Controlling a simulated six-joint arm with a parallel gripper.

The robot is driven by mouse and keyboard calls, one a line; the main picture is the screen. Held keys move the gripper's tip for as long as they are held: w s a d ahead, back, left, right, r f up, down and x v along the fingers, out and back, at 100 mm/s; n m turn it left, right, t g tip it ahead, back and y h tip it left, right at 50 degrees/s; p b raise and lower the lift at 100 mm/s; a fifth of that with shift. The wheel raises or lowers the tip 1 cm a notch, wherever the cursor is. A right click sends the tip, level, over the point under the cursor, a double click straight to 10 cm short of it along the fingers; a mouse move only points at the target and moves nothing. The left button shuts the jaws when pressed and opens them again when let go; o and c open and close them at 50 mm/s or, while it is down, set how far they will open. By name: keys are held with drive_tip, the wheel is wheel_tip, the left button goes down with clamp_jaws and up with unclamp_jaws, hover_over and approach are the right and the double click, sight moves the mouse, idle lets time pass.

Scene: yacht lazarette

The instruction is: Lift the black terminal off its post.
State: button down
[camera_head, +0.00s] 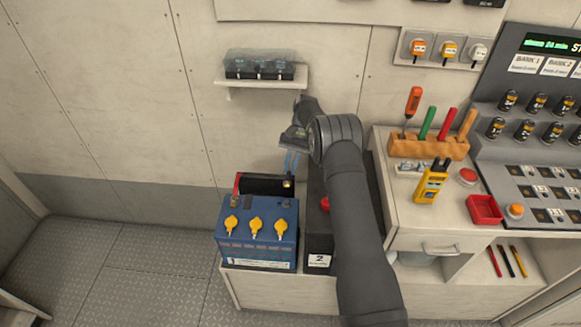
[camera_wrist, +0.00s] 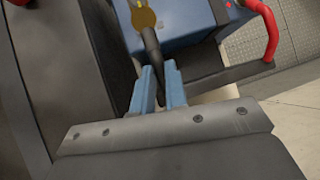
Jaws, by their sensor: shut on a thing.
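The blue battery (camera_head: 256,240) with yellow caps stands on the low bench. The black terminal, with a brass-coloured end (camera_head: 287,184), is at the battery's back right corner. In the wrist view its round brass end (camera_wrist: 143,18) lies over the battery top (camera_wrist: 185,18), and its dark stem (camera_wrist: 151,48) runs back between my fingers. My gripper (camera_head: 290,168) is above that corner, its blue fingers pointing down. In the wrist view my gripper (camera_wrist: 161,78) is shut on the dark stem. The post is hidden, so I cannot tell whether the brass end sits on it.
A red cable (camera_wrist: 269,30) arches at the battery's other side. A black box labelled 2 (camera_head: 319,248) stands close to the right. A wall shelf (camera_head: 262,82) with a clear-lidded box is above. A tool rack (camera_head: 429,146) and yellow meter (camera_head: 431,186) are on the right counter.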

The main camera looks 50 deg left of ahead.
idle(0.3)
drive_tip(key=c, duration=1.5)
unclamp_jaws()
drive_tip(key=shift+o, duration=0.2)
drive_tip(key=shift+s, duration=0.1)
